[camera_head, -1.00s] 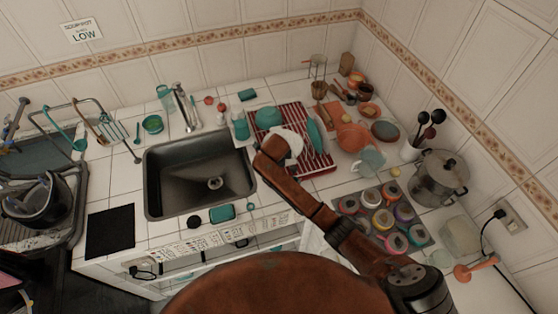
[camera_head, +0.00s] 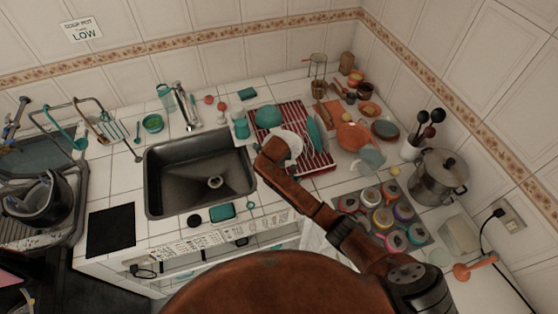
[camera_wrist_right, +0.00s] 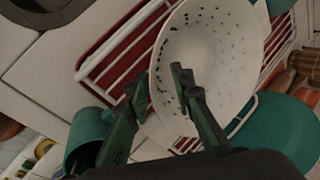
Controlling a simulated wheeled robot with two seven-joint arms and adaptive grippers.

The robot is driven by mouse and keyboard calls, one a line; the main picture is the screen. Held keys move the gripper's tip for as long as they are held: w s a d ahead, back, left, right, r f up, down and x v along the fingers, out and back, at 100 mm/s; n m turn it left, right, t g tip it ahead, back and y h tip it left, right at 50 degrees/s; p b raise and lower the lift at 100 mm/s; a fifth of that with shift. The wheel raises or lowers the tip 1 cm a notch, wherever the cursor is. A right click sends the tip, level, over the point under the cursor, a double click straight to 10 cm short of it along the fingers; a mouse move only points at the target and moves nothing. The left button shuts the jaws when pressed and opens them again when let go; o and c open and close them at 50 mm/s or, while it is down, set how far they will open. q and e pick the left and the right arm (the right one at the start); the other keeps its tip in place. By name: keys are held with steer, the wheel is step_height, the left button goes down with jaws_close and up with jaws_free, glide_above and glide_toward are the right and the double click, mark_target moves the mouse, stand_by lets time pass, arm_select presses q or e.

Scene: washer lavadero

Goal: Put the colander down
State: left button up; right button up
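The white colander (camera_head: 290,140), with dark holes, is on the red mat and white wire rack (camera_head: 318,158) right of the sink. In the right wrist view the colander (camera_wrist_right: 208,58) fills the upper middle, its hollow facing the camera. My right gripper (camera_wrist_right: 160,82) is open, its fingers apart at the colander's near rim, one beside the rim and one over the bowl. In the head view my right arm reaches to the colander and its wrist (camera_head: 272,155) hides the fingers and part of the colander. My left gripper is not in view.
The sink (camera_head: 198,180) is to the left. A teal bowl (camera_head: 268,117) and a teal plate (camera_head: 314,132) share the rack. Jars (camera_head: 382,218), an orange colander (camera_head: 353,136) and a steel pot (camera_head: 438,178) crowd the right. A teal cup (camera_wrist_right: 88,135) stands close to my right gripper.

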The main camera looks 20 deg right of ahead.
steer(key=v, duration=1.2)
steer(key=shift+r+b, duration=0.15)
steer(key=shift+b, duration=0.15)
steer(key=shift+d, duration=0.15)
